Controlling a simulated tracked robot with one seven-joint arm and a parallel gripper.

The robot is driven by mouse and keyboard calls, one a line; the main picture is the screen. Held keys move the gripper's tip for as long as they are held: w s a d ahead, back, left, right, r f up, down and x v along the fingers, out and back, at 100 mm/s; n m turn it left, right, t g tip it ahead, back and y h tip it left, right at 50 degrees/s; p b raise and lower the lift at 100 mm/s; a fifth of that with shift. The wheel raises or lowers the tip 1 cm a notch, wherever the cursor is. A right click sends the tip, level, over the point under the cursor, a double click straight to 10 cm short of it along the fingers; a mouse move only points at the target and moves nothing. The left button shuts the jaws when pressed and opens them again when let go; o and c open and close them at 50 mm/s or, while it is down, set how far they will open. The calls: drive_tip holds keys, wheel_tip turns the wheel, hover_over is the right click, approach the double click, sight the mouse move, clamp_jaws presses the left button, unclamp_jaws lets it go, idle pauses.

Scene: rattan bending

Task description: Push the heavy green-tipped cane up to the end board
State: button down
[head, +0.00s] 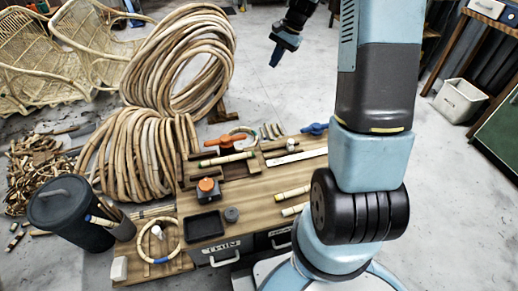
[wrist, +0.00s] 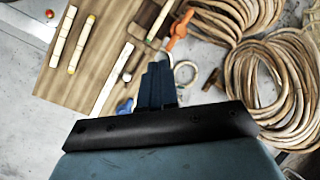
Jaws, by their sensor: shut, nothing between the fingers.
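A pale cane with a greenish end (head: 226,159) lies across the wooden fixture at the back of the workbench (head: 255,190); it looks to be the green-tipped cane. In the wrist view a cane (wrist: 160,20) with a yellow-green end lies near the orange clamp. Dark wooden boards (head: 189,176) stand near the cane's left end; which one is the end board, and whether they touch, I cannot tell. My gripper (head: 276,57) is shut and empty, up in the air beyond the bench. Its blue fingers (wrist: 158,84) also show in the wrist view.
An orange-handled clamp (head: 225,142) stands just behind the cane, and a blue one (head: 314,129) at the back right. A white strip (head: 297,157) lies on the bench. Large rattan coils (head: 130,150) crowd the left.

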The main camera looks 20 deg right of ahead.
drive_tip(key=w+d+f+m+y, duration=0.1)
drive_tip(key=w+d+f+m, duration=0.1)
drive_tip(key=f, duration=0.5)
drive_tip(key=w+d+f+m+y, duration=0.1)
drive_tip(key=w+f, duration=0.1)
drive_tip(key=f, duration=0.5)
drive_tip(key=w+d+f+m, duration=0.2)
drive_tip(key=w+f, duration=0.1)
drive_tip(key=f, duration=0.4)
wheel_tip(320, 180, down, 22)
drive_tip(key=s+d+f+m+y, duration=0.1)
drive_tip(key=s+m+y, duration=0.1)
drive_tip(key=m, duration=0.2)
drive_tip(key=x, duration=0.9)
drive_tip(key=shift+s+a+r, duration=0.15)
drive_tip(key=shift+s, duration=0.05)
drive_tip(key=shift+a+r, duration=0.15)
drive_tip(key=shift+a, duration=1.7)
drive_tip(key=a, duration=0.8)
drive_tip(key=shift+a, duration=0.25)
